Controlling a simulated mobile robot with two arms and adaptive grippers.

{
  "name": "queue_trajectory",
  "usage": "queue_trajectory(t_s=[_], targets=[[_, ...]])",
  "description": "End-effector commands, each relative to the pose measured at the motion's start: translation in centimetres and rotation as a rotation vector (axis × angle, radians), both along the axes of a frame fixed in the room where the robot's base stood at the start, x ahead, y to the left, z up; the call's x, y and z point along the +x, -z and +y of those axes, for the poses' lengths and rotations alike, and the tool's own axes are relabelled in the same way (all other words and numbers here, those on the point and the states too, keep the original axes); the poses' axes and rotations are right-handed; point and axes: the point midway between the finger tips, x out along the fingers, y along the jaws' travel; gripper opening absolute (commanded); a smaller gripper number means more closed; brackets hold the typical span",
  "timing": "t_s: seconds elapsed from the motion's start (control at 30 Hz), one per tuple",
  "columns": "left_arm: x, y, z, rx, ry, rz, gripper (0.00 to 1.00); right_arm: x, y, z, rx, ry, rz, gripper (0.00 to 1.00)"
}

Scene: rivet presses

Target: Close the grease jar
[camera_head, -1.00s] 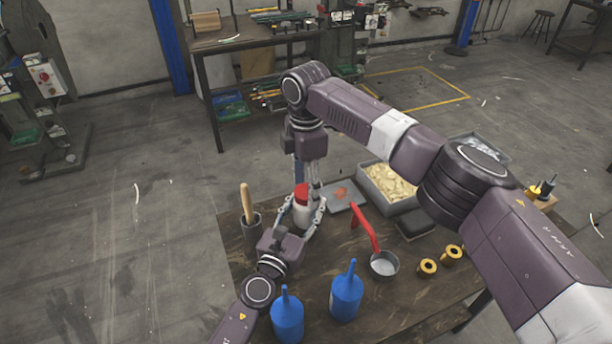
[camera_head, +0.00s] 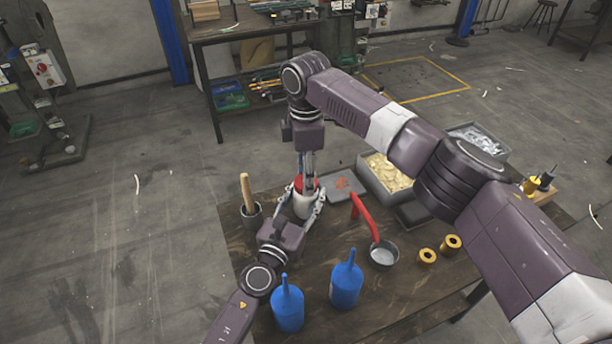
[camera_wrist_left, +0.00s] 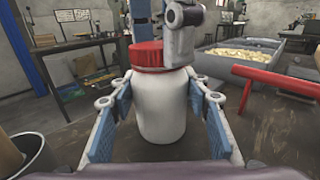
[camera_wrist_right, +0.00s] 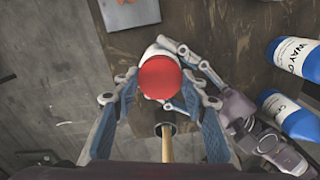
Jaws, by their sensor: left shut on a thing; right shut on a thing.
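The grease jar is a white jar (camera_head: 303,205) standing upright on the table, its body clear in the left wrist view (camera_wrist_left: 160,112). Its red lid (camera_wrist_left: 147,55) sits on top of the jar; whether it is fully seated I cannot tell. My left gripper (camera_head: 303,201) is shut around the jar body from the near side. My right gripper (camera_head: 306,182) comes down from above and is shut on the red lid. In the right wrist view the lid (camera_wrist_right: 160,78) lies between the right fingers and hides most of the jar.
A cup with a wooden-handled tool (camera_head: 250,213) stands left of the jar. Two blue bottles (camera_head: 288,305) (camera_head: 346,282) stand in front.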

Motion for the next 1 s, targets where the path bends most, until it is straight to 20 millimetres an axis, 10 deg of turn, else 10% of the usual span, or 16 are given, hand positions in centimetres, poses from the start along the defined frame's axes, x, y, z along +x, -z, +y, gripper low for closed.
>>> queue_trajectory(t_s=[0.5, 0.7, 0.73, 1.0], targets=[[0.01, -0.02, 0.01, 0.0, 0.0, 0.0, 0.0, -0.06, 0.09, 0.17, 0.001, 1.004, 0.003, 0.11], [0.01, -0.02, -0.01, 0.0, 0.0, 0.0, 0.0, 0.0, 0.04, 0.09, 0.0, 1.069, 0.0, 0.11], [0.01, -0.02, -0.01, 0.001, 0.0, 0.0, 0.0, 0.01, 0.04, 0.09, 0.0, 1.069, 0.0, 0.42], [0.0, -0.02, -0.02, 0.0, 0.0, 0.0, 0.0, 0.02, 0.03, 0.07, 0.0, 1.067, 0.0, 0.6]])
